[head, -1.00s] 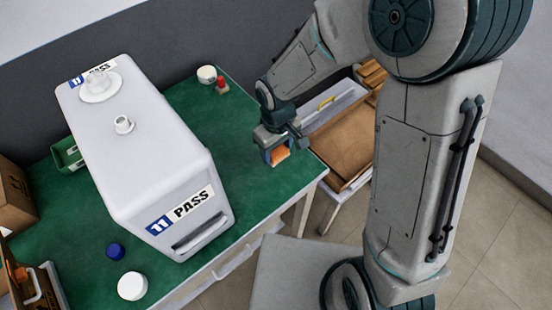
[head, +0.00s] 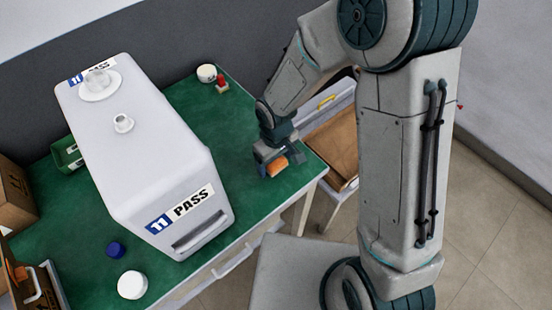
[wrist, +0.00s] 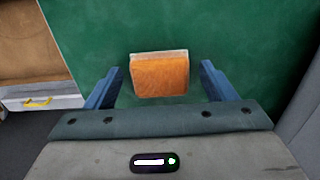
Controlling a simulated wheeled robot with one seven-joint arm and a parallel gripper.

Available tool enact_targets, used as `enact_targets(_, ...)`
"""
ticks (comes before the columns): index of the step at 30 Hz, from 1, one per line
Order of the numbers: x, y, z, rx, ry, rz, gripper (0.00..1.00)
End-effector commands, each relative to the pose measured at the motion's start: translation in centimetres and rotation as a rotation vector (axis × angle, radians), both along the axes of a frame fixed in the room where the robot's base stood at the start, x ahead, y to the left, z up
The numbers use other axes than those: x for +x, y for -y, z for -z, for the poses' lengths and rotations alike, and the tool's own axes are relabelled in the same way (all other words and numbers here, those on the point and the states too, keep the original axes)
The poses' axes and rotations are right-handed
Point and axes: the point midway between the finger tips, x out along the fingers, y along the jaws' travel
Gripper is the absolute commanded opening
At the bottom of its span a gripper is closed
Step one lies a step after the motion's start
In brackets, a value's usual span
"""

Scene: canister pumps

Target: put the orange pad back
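The orange pad (head: 278,166) is a small block near the right front edge of the green table top (head: 230,95). The wrist view shows the pad (wrist: 160,76) with a thin pale far edge, lying on the green surface between my fingers. My gripper (wrist: 161,68) is open, with a clear gap between the pad and each blue finger. In the head view my gripper (head: 279,163) is low over that table corner, and its fingers partly hide the pad's surroundings.
A large white canister (head: 150,150) marked "11 PASS" stands to the left. A white cap (head: 132,285) and a blue cap (head: 115,251) lie in front. A small white pot (head: 207,73) and a red item (head: 222,82) are behind. A brown tray (head: 335,145) is right, beyond the table edge.

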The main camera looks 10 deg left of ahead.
Motion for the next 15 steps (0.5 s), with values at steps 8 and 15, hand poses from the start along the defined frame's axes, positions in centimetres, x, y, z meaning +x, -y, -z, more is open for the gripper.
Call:
enact_targets(8,0.0,0.0,-0.1,0.000,0.000,0.000,0.77)
enact_targets(15,0.1,-0.1,-2.2,0.003,0.004,0.000,0.77)
